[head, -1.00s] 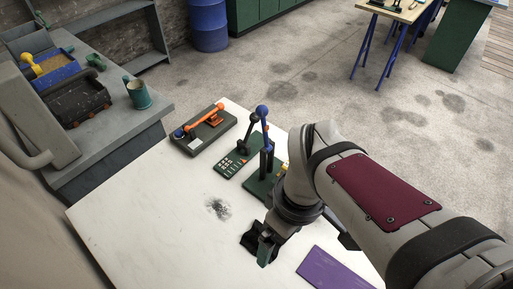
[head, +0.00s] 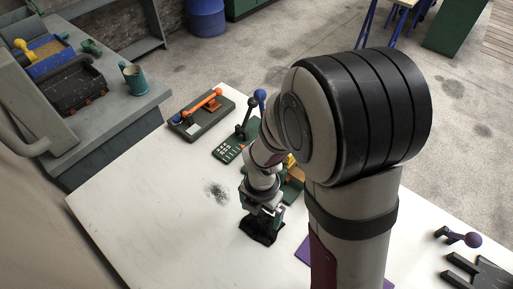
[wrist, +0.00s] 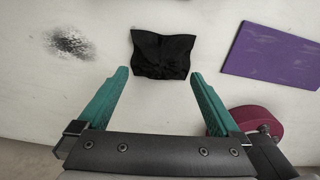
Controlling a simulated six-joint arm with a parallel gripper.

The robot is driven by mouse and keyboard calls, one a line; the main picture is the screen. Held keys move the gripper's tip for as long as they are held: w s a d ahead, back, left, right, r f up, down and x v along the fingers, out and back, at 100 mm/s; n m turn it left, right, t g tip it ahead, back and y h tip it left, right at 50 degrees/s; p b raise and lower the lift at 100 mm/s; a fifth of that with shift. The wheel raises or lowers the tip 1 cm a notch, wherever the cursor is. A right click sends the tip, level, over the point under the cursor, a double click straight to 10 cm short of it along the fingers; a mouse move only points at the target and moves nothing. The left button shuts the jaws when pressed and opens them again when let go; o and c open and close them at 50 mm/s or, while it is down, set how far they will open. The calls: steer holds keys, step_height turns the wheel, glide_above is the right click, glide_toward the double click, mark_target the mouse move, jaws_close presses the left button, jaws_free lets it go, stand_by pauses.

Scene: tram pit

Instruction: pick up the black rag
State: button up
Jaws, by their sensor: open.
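The black rag (wrist: 162,54) lies crumpled and flat on the white table, in the upper middle of the wrist view. In the head view the rag (head: 262,230) shows just below my gripper (head: 264,210). My gripper (wrist: 158,88) is open, with its two green fingers spread wide and nothing between them. In the wrist view the rag lies ahead of the fingertips, roughly centred between them. I cannot tell the exact height of the fingers above the table.
A purple plate (wrist: 273,55) lies right of the rag. A dark smudge (wrist: 70,43) marks the white table (head: 150,215) to its left. A dark red round thing (wrist: 252,119) is near the right finger. A keypad stand (head: 228,150) and an orange-handled device (head: 202,115) stand behind.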

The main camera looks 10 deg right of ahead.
mark_target(262, 220)
step_height(262, 220, down, 4)
steer(key=shift+d+r, duration=0.15)
steer(key=shift+r, duration=0.05)
steer(key=c, duration=1.3)
step_height(262, 220, up, 4)
steer(key=shift+r, duration=0.2)
steer(key=s+d+r, duration=0.1)
steer(key=d+r, duration=0.1)
steer(key=d, duration=0.1)
steer(key=s+d+r, duration=0.1)
steer(key=d+r, duration=0.1)
steer(key=d, duration=0.2)
steer(key=s+d+r, duration=0.2)
steer(key=d, duration=0.2)
steer(key=shift+r, duration=0.35)
